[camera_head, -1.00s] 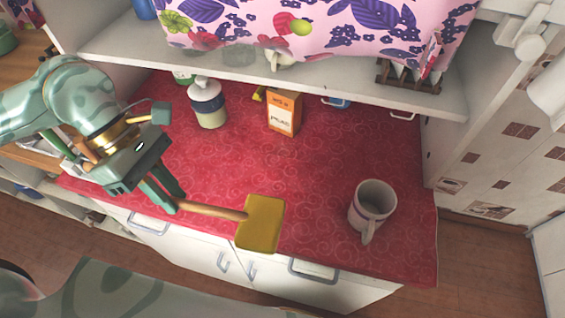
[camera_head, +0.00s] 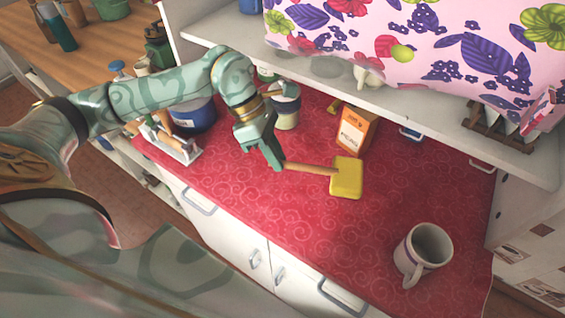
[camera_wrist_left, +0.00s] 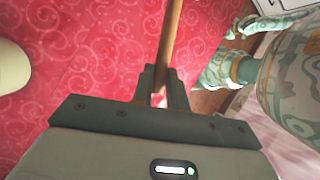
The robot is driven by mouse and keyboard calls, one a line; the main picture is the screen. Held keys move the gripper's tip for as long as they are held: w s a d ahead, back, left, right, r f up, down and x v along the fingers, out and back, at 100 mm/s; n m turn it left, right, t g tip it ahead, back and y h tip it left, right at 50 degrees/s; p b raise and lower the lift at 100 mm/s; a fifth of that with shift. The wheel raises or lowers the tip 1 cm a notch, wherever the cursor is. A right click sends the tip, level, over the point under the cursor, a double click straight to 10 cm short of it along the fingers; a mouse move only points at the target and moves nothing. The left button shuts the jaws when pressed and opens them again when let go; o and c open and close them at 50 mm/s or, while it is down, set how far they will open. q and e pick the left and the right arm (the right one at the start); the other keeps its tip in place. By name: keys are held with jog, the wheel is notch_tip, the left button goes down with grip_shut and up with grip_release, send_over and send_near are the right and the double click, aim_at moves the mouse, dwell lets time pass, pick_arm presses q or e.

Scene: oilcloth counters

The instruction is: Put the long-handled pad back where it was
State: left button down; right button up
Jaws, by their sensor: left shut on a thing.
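The long-handled pad has a yellow block head (camera_head: 346,178) and a thin wooden handle (camera_head: 310,169). My left gripper (camera_head: 279,164) is shut on the end of the handle, and the head points to the right over the red counter. In the left wrist view the handle (camera_wrist_left: 170,45) runs up from between the fingers (camera_wrist_left: 162,85). Whether the pad touches the counter or is held just above it, I cannot tell. My right gripper is not seen in the head view.
An orange box (camera_head: 357,131) stands behind the pad, and a white mug (camera_head: 423,252) stands at the front right. A white rack (camera_head: 178,150), a blue container (camera_head: 194,115) and a jar (camera_head: 286,108) are on the left. A shelf (camera_head: 400,105) overhangs the back. The counter's front middle is clear.

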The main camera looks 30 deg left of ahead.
pick_arm(q)
jog(key=w+f, duration=0.2)
jog(key=shift+a+f, duration=0.1)
jog(key=shift+f, duration=0.2)
jog(key=shift+w+f, duration=0.2)
jog(key=shift+f, duration=1.5)
jog(key=shift+f+b, duration=0.15)
jog(key=shift+b, duration=0.15)
jog(key=c, duration=1.4)
grip_release()
jog(key=shift+r, duration=0.25)
jog(key=v, duration=0.7)
jog(key=shift+a+r, duration=0.15)
